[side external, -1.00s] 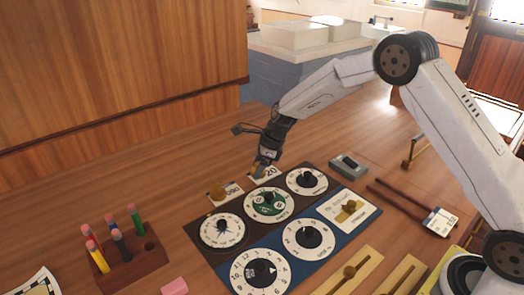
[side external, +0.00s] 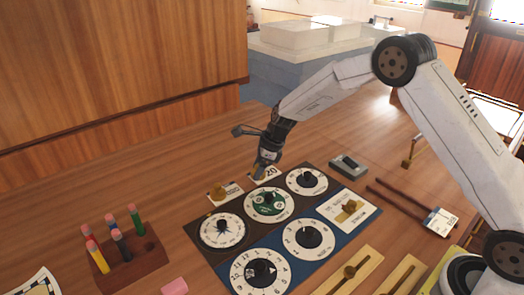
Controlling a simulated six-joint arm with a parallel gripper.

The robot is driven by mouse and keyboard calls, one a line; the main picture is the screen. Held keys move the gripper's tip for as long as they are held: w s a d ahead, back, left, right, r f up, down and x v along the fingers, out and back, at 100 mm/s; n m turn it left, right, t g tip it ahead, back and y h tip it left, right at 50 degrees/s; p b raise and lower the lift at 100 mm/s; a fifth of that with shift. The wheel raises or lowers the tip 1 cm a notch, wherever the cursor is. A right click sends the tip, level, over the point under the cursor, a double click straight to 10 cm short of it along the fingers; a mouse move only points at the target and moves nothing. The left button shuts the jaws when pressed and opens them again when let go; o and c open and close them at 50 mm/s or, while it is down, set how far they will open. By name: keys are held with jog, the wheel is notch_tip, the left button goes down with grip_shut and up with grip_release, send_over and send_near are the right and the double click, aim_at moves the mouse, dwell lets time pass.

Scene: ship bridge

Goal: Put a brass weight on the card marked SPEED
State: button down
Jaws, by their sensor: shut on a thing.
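My gripper (side external: 260,174) is lowered at the back edge of the dial boards, shut on a small brass piece that looks like a brass weight (side external: 257,175). The fingers hide most of it. It is at a white card marked 20 (side external: 269,174); I cannot tell whether it touches the card. Another white card (side external: 231,188) lies to the left with a brass weight (side external: 219,193) on its left part. A larger cream card (side external: 364,211) on the blue board carries a brass piece (side external: 350,207). The word SPEED is not readable on any card.
Several round dials with black knobs fill the dark board (side external: 204,234) and blue board (side external: 327,245) in front of my gripper. A wooden pencil block (side external: 150,258) stands at left. A grey device (side external: 348,165) and dark rods (side external: 395,200) lie at right. Open wood lies behind.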

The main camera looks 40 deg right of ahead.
grip_release()
jog(key=shift+r, duration=0.1)
jog(key=v, duration=0.7)
jog(key=shift+r, duration=0.3)
jog(key=shift+s+d, duration=0.15)
jog(key=s+n, duration=0.4)
jog(key=s+n+h, duration=0.1)
jog(key=s+n, duration=0.3)
jog(key=s+n+h, duration=0.1)
jog(key=s+n, duration=0.3)
jog(key=s, duration=0.1)
jog(key=shift+d+r+n, duration=0.1)
jog(key=shift+d+n, duration=0.2)
jog(key=shift+d, duration=0.1)
jog(key=s+n, duration=0.4)
jog(key=s+f+n+h, duration=0.1)
jog(key=s+n, duration=0.3)
jog(key=s, duration=0.1)
jog(key=s+n, duration=0.4)
jog(key=shift+s+d+f+n+h, duration=0.25)
jog(key=shift+f+n+h, duration=0.05)
jog(key=shift+n, duration=0.1)
